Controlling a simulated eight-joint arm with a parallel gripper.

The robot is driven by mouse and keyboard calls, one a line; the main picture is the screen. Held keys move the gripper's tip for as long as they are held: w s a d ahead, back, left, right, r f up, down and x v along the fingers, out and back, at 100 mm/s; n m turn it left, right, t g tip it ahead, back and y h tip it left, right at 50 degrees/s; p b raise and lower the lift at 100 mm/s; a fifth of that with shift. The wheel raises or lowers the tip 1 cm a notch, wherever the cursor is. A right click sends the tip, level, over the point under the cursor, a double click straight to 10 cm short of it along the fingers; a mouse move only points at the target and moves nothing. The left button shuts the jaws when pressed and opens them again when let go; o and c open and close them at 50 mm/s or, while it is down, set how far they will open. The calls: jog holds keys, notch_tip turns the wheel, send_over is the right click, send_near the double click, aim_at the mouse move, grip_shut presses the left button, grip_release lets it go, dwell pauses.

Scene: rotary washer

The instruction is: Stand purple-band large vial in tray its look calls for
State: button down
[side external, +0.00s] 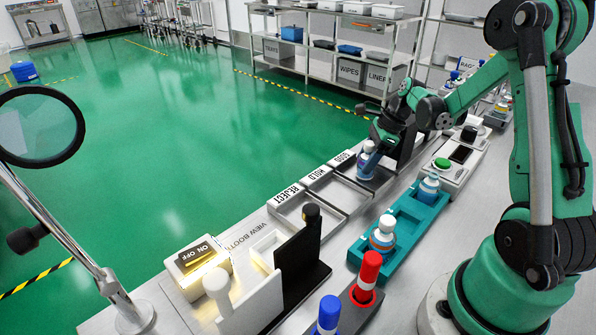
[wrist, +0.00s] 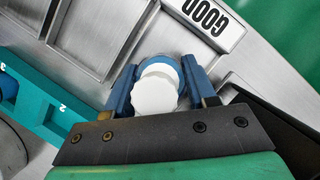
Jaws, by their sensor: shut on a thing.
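My gripper (wrist: 160,97) is shut on a vial with a white cap (wrist: 154,92). The same vial (side external: 366,158) shows upright in the side view, at the tray marked GOOD (side external: 377,181). Its body looks bluish, and I cannot make out a purple band on it. The fingers hide much of its sides. I cannot tell whether its base touches the tray floor. The HOLD tray (side external: 338,191) and the REJECT tray (side external: 293,222) lie to the left of it, and both look empty.
A teal rack (side external: 409,214) holds two white-capped vials (side external: 383,234) (side external: 428,187). A red-capped bottle (side external: 368,270) and a blue-capped bottle (side external: 327,315) stand in front. A lit viewing booth (side external: 264,254) with an ON/OFF switch stands left. A green button panel (side external: 445,163) lies right.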

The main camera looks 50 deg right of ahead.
jog(key=shift+c, duration=1.4)
grip_release()
jog(key=v, duration=1.2)
jog(key=s+a+n+t+h, duration=0.1)
jog(key=a+n+t+h, duration=0.2)
jog(key=a+n, duration=1.8)
jog(key=n+t, duration=0.1)
jog(key=n, duration=0.5)
jog(key=shift+s+a+f, duration=0.15)
jog(key=shift+a+f, duration=0.05)
jog(key=shift+a, duration=0.2)
